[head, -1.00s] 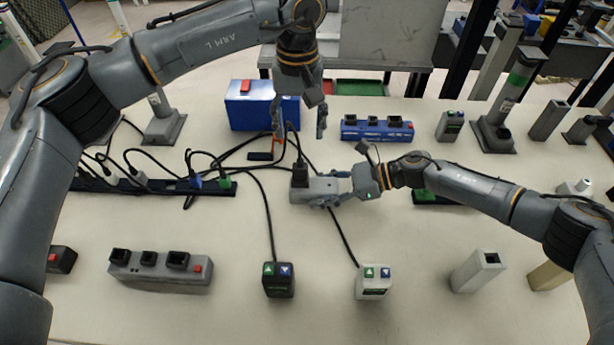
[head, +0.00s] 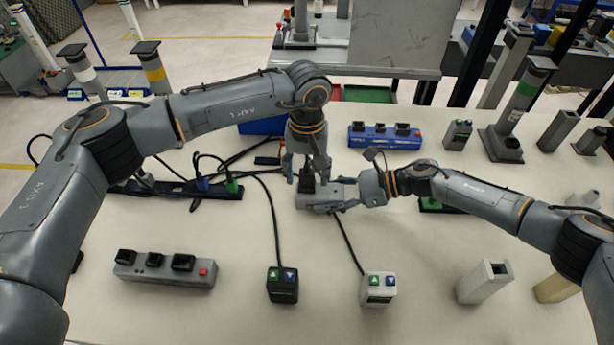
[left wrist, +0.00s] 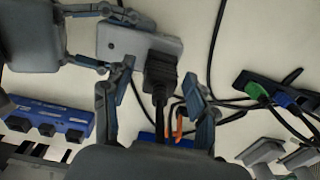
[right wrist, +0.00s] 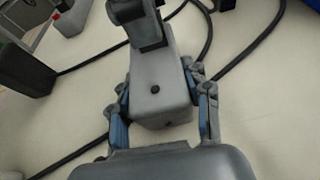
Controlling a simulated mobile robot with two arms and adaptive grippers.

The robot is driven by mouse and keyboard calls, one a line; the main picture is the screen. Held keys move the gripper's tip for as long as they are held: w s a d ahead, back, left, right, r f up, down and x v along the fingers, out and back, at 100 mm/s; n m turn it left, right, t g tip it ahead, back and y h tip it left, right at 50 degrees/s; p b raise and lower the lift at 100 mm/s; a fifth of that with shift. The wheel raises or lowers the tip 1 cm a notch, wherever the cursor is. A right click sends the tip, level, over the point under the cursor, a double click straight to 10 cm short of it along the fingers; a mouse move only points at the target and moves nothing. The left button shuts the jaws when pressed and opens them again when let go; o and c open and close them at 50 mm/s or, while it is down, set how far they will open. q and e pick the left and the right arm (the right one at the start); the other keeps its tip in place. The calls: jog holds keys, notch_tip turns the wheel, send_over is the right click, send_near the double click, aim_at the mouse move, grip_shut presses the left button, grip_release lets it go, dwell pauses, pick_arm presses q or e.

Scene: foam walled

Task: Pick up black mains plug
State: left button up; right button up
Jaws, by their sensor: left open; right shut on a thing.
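The black mains plug (head: 308,184) stands upright in a grey socket block (head: 320,202) at the middle of the table. My right gripper (head: 343,195) is shut on the block's sides; the right wrist view shows a finger on each side of the block (right wrist: 160,95). My left gripper (head: 307,176) points down over the plug, open. In the left wrist view its fingers lie either side of the plug (left wrist: 161,72), with a gap on both sides. The plug's cable runs back between the fingers. The plug's lower part is hidden by the fingers in the head view.
A black power strip (head: 178,190) with plugs and cables lies to the left. A blue box (head: 262,125) is partly behind my left arm. A grey socket strip (head: 165,268), black switch box (head: 283,283) and white switch box (head: 379,287) stand in front.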

pick_arm(q)
grip_shut()
notch_tip(320, 180, up, 10)
jog(key=shift+r, duration=0.1)
dwell(0.6)
pick_arm(e)
jog(key=o, duration=1.4)
jog(key=shift+o, duration=0.2)
